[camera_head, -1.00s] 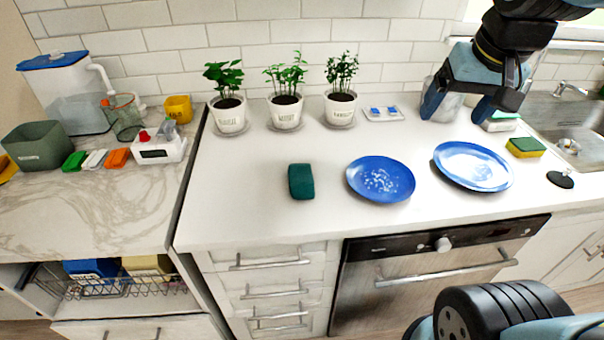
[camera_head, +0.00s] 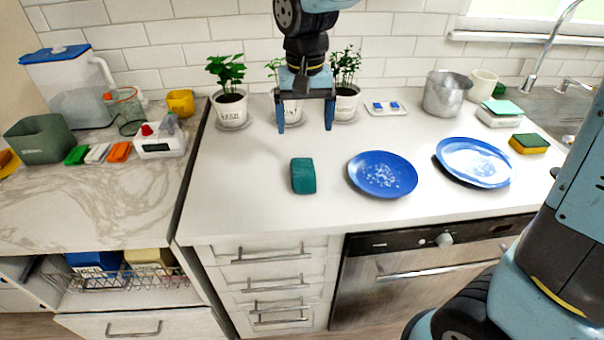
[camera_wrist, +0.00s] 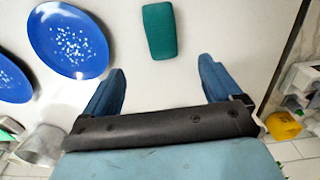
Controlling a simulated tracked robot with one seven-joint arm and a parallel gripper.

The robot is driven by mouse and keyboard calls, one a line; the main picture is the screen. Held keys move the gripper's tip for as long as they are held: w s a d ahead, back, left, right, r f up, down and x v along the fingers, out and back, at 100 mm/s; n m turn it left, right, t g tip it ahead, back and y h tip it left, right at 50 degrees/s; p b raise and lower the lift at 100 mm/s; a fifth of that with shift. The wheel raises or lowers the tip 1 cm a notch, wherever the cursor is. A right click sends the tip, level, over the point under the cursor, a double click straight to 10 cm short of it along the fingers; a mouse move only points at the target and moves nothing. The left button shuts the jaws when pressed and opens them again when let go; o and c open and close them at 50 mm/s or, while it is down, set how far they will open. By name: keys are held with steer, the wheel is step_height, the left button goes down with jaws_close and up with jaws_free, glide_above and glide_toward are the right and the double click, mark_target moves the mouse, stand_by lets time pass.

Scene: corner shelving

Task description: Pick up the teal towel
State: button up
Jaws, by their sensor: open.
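The teal towel (camera_head: 303,176) is a small folded block lying on the white counter, left of the blue plates. It also shows in the wrist view (camera_wrist: 159,31), at the top, beyond the fingertips and roughly between their lines. My gripper (camera_head: 306,128) is open and empty. It hangs above the back of the counter, in front of the potted plants, and is apart from the towel. In the wrist view the two blue fingers (camera_wrist: 163,78) are spread wide.
A speckled blue plate (camera_head: 383,174) lies right of the towel, with a second blue plate (camera_head: 473,162) beyond it. Potted plants (camera_head: 230,108) stand along the back wall. A metal pot (camera_head: 446,94) is at the back right. The counter in front and left of the towel is clear.

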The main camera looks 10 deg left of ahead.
mark_target(303, 167)
step_height(303, 167, down, 8)
steer(key=shift+f, duration=0.1)
steer(key=shift+s+a+f, duration=0.1)
steer(key=shift+f, duration=1.25)
steer(key=shift+s+a+f, duration=0.1)
steer(key=shift+f, duration=1.25)
steer(key=c, duration=1.1)
